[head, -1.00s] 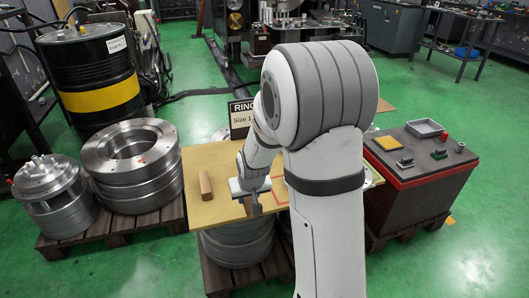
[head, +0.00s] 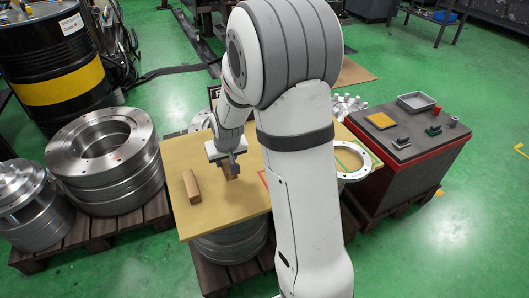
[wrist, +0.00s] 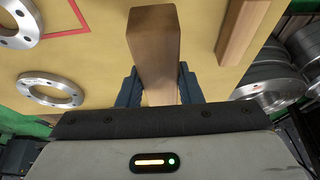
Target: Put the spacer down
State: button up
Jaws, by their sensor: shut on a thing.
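My gripper (head: 229,160) is over the yellow board (head: 222,208) in the head view. It is shut on a brown wooden spacer (wrist: 153,42), which stands out between the two dark fingers in the wrist view. The held spacer also shows just below the fingers in the head view (head: 231,173). I cannot tell whether it touches the board. A second wooden spacer (head: 190,187) lies on the board to the left of my gripper, apart from it; it also shows at the upper right of the wrist view (wrist: 247,30).
A flat metal ring (head: 343,168) lies at the board's right side. A dark cabinet (head: 405,150) with small parts and a grey tray (head: 417,102) stands to the right. A large steel ring stack (head: 107,155) stands left. Bare board lies in front of the gripper.

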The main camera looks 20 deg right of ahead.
jog(key=shift+w+r, duration=0.6)
jog(key=shift+w, duration=0.65)
notch_tip(320, 180, down, 10)
jog(key=shift+r+b, duration=0.25)
jog(key=shift+b, duration=1)
jog(key=shift+f, duration=0.1)
jog(key=shift+f, duration=0.15)
jog(key=o, duration=1)
